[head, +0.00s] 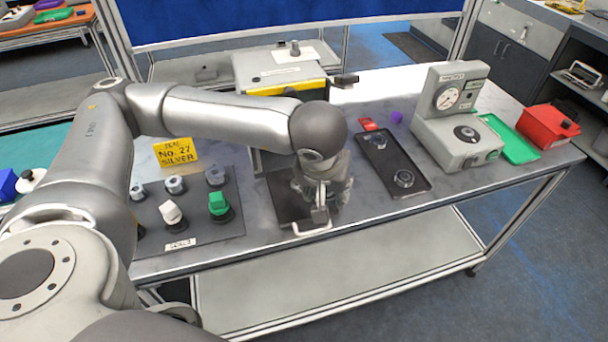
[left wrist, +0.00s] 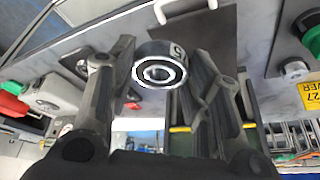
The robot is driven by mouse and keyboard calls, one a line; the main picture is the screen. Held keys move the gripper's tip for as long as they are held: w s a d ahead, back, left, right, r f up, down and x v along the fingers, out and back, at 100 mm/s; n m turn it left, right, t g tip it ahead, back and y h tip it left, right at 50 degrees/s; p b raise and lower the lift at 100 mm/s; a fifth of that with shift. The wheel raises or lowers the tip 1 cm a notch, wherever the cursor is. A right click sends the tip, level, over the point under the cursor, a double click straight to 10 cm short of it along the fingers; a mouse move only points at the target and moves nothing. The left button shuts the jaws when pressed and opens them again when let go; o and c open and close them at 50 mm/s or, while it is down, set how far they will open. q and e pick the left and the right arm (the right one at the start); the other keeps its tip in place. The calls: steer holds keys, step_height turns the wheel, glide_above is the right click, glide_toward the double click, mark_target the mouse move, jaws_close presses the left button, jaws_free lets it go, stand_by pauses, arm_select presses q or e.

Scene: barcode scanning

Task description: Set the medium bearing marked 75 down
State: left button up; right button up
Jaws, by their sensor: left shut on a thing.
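My left gripper (head: 319,205) reaches down over a dark flat plate (head: 283,208) with a pale handle at the front of the table. In the left wrist view the silver bearing (left wrist: 160,70) with a dark outer band sits between the fingers of my left gripper (left wrist: 158,88). Part of its marking shows, a "5". My gripper is shut on it. In the head view the gripper and arm hide the bearing. I cannot tell if it touches the plate. My right gripper is not in view.
A black tray (head: 385,150) with round metal parts lies to the right. A grey dial instrument (head: 452,115), green tray (head: 508,138) and red box (head: 550,125) stand further right. A dark mat (head: 190,222) with several knob-like parts and a yellow sign (head: 176,152) are left.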

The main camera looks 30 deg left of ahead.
arm_select(q)
steer(key=s+a+r+n+g+y, duration=0.1)
steer(key=s+a+n+g, duration=0.1)
steer(key=n, duration=0.5)
steer(key=s+a+r+n+g+y+p, duration=0.1)
steer(key=s+a+n+y, duration=0.1)
steer(key=a+n, duration=0.3)
steer(key=shift+s+a+r+n+g, duration=0.2)
steer(key=shift+s+n+g, duration=0.2)
steer(key=shift+s+n, duration=0.4)
steer(key=shift+w, duration=0.2)
